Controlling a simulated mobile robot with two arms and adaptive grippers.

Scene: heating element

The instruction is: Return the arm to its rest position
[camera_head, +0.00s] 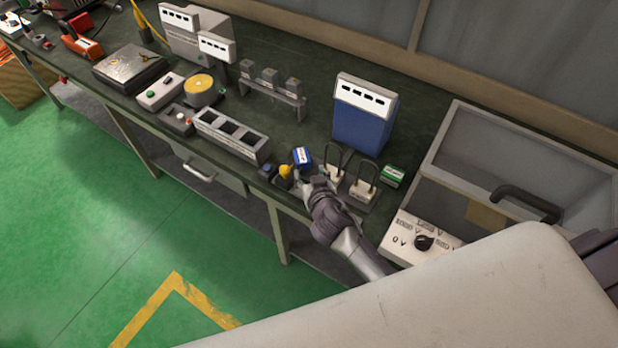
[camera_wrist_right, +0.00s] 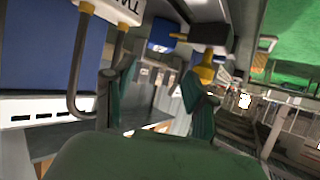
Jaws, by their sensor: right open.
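My right gripper (camera_head: 308,182) is low over the front edge of the workbench (camera_head: 315,105), its arm coming in from the lower right. In the right wrist view my right gripper (camera_wrist_right: 160,95) has its two dark fingers apart, with nothing seen held between them. In the head view its fingertips are close to a yellow knob (camera_head: 284,170) and a small blue block (camera_head: 303,156); I cannot tell whether they touch. The yellow knob also shows in the wrist view (camera_wrist_right: 207,66), beyond one finger. My left gripper is not in view.
Two padlock-like pieces with dark shackles (camera_head: 362,189) stand right beside the gripper. A blue box with a white top (camera_head: 363,118) is behind them. A grey case with a dial (camera_head: 424,243) is at right. A slotted grey block (camera_head: 231,138) is at left. The green floor in front is open.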

